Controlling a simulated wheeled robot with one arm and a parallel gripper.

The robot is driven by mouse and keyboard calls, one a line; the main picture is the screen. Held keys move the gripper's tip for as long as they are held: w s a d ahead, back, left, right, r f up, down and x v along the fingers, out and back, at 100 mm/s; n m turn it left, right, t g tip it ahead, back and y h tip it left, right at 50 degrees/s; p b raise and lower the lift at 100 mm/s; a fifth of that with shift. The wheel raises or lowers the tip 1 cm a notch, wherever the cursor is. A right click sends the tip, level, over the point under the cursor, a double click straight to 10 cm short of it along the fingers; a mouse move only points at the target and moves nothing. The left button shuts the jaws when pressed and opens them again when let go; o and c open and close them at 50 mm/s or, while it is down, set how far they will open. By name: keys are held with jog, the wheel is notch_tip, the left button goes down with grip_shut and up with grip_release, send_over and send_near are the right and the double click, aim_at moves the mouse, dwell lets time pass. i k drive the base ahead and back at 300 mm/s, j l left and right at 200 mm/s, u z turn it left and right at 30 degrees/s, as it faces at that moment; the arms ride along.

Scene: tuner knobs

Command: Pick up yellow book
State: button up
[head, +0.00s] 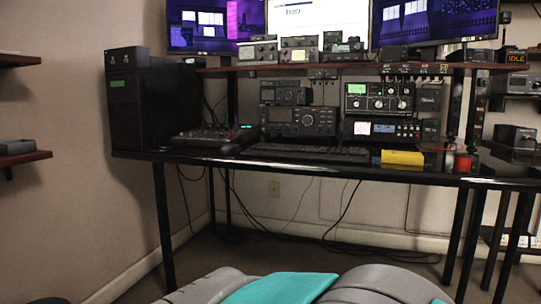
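The yellow book (402,158) lies on the black desk (230,157), close to its front edge and right of the middle. It looks like a small flat block with its long side toward me. My gripper is not in view, so I cannot see whether it is open or shut. Grey and teal parts of my own body show at the bottom of the head view, well in front of the desk.
A keyboard (312,153) lies left of the book. A red cylindrical object (463,163) stands to its right. Radios (302,121) line the back under a shelf (270,68). A black computer tower (150,100) stands at the left. The floor before the desk looks clear.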

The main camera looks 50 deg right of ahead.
aim_at(410, 158)
jog(key=z, duration=2.1)
jog(key=i+j+z, duration=0.1)
jog(key=z, duration=0.2)
jog(key=i+j+z, duration=0.1)
jog(key=j, duration=0.2)
jog(key=i+j+z, duration=0.1)
jog(key=i+j, duration=0.25)
jog(key=j, duration=0.3)
jog(key=i+j+z, duration=0.15)
jog(key=j, duration=0.15)
jog(key=i+j+z, duration=0.1)
jog(key=j, duration=0.2)
